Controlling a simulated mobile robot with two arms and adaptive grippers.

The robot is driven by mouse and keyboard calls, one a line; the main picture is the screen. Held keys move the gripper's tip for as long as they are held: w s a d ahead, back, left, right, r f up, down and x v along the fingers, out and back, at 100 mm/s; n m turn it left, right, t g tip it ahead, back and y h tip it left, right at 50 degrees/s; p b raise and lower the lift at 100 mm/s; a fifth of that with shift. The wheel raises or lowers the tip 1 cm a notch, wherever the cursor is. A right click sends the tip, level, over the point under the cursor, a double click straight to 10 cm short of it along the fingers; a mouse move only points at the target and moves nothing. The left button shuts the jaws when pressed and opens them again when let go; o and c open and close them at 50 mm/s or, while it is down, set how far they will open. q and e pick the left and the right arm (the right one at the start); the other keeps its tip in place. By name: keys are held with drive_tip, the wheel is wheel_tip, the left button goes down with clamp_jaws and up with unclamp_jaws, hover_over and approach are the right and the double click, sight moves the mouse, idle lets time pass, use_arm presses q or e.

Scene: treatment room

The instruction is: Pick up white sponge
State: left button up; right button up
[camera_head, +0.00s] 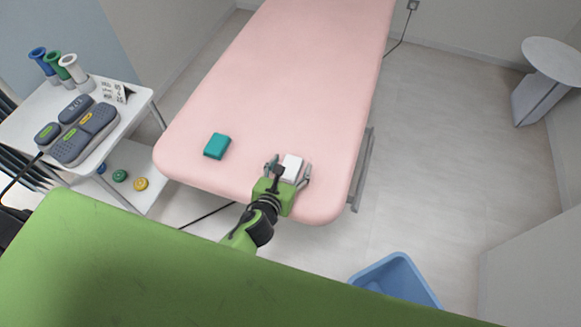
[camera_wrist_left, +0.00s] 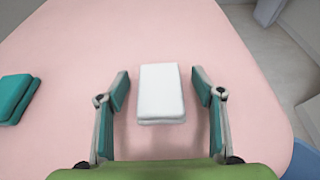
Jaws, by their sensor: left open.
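The white sponge (camera_head: 292,167) lies on the near end of the pink treatment table (camera_head: 300,70). In the left wrist view the white sponge (camera_wrist_left: 161,94) sits between the two fingers, with pink surface visible on both sides of it. My left gripper (camera_head: 288,170) is open around the sponge in the head view; its fingers do not appear to touch it. The left gripper (camera_wrist_left: 161,92) also shows its green pads on either side in the wrist view. My right gripper is in neither view.
A teal sponge (camera_head: 217,146) lies on the pink table to the left; it also shows in the wrist view (camera_wrist_left: 16,97). A white cart (camera_head: 137,97) with grey devices stands at left. A blue bin (camera_head: 395,280) is on the floor at lower right. The table's far part is clear.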

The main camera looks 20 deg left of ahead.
use_arm(q)
drive_tip(key=c, duration=1.2)
drive_tip(key=shift+r, duration=0.1)
